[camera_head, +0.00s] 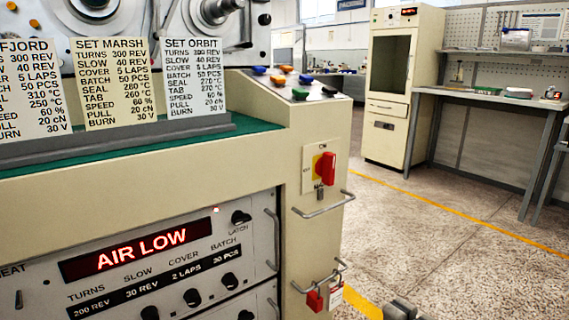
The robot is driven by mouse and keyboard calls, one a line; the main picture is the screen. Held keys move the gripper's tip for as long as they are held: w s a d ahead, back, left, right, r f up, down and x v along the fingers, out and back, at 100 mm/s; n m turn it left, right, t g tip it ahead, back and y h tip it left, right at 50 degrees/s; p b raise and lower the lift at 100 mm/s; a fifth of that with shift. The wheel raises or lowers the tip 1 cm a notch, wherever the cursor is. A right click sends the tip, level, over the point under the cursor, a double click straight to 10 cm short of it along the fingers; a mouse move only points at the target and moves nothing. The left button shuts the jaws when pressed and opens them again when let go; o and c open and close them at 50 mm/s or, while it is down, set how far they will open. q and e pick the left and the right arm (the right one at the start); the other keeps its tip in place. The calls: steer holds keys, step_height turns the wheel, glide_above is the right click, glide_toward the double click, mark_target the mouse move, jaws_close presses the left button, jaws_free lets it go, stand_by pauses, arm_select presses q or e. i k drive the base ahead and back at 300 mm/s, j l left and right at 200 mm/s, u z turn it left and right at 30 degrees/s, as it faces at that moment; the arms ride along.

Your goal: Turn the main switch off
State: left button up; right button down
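The main switch (326,168) is a red rotary handle on a yellow plate, on the right end of the cream machine's front. Its handle stands upright. A small dark fitting (319,192) hangs just below it, too small to make out. A grey part (400,309), apparently the tip of my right gripper, shows at the bottom edge, below and to the right of the switch and apart from it. Its fingers are mostly out of frame. My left gripper is not in view.
A metal handrail (324,206) juts out under the switch. Lower down, a red tag or lock (315,300) hangs from another rail. Setting cards (110,83) stand on top. The floor to the right is clear.

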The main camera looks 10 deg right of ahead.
mark_target(325, 166)
steer(key=i+l+u, duration=0.3)
steer(key=l, duration=0.25)
steer(key=l+u, duration=0.3)
steer(key=l, duration=0.2)
steer(key=l+u, duration=0.3)
steer(key=l, duration=0.75)
steer(key=i+l, duration=0.15)
steer(key=l, duration=0.35)
